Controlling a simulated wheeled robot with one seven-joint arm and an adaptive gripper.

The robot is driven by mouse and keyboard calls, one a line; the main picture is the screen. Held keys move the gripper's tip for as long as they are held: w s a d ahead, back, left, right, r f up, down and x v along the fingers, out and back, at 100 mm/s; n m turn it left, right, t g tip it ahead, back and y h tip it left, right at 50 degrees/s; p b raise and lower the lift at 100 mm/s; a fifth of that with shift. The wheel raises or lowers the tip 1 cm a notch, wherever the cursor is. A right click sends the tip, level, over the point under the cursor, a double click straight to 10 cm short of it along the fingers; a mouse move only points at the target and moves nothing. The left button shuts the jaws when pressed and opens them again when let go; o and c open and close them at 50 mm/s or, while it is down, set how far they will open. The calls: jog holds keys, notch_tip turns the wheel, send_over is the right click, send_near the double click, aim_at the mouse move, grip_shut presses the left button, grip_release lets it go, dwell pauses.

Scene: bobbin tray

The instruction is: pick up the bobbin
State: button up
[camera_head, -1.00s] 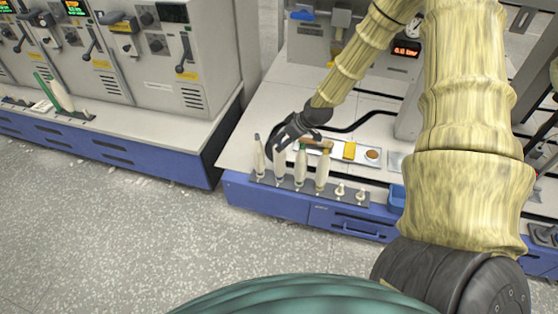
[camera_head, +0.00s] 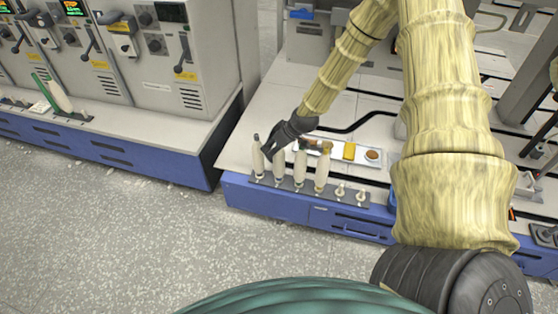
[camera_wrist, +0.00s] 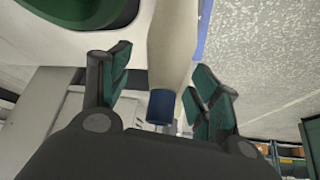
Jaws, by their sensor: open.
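Several cream bobbins stand upright in a row on a dark rail at the front of the right-hand bench. The leftmost bobbin (camera_head: 258,160) has a dark tip. My gripper (camera_head: 268,149) is open at the upper part of this bobbin. In the wrist view a cream bobbin (camera_wrist: 173,48) with a blue end extends between the two spread fingers of my gripper (camera_wrist: 160,72). Gaps show on both sides, wider on the left, and the fingers are not closed on it. The other bobbins (camera_head: 300,168) stand to the right, apart from one another.
Two short empty-looking pegs (camera_head: 340,191) stand at the rail's right end. Behind the row is a white tray (camera_head: 334,154) with a yellow block (camera_head: 349,151) and a round brown item (camera_head: 372,155). A grey machine (camera_head: 165,70) stands left across a floor gap.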

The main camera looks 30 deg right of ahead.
jog(key=shift+c, duration=0.2)
grip_shut()
jog(key=shift+r, duration=0.15)
